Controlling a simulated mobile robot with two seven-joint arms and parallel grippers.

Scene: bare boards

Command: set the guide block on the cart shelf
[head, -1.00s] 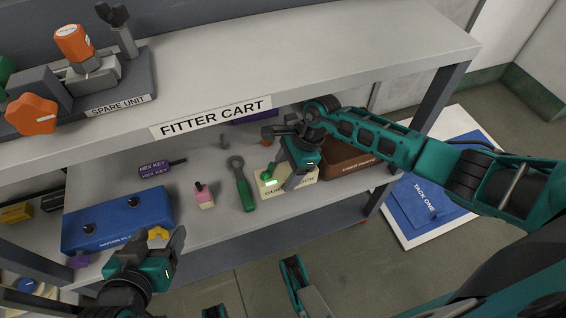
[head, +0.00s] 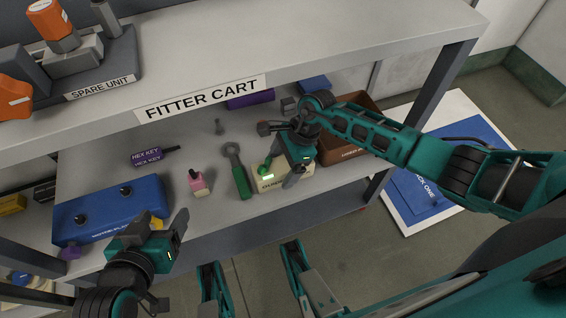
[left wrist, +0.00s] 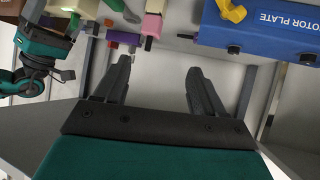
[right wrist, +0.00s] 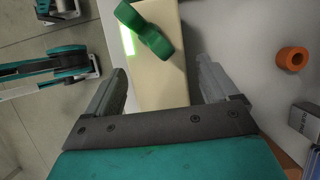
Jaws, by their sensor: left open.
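The guide block (head: 270,181) is a cream block with a green knob on top and a label on its front. It rests on the cart's lower shelf (head: 215,212), close to the front edge. My right gripper (head: 291,172) is at its right end. In the right wrist view the cream block (right wrist: 158,75) shows between and beyond my two spread fingers, with a visible gap on the right side; contact on the left cannot be told. My left gripper (head: 180,237) is open and empty in front of the shelf edge; its spread fingers show in the left wrist view (left wrist: 160,85).
A green-handled wrench (head: 238,172) lies left of the block, a brown bin (head: 345,150) right of it. The upper shelf (head: 290,50) overhangs.

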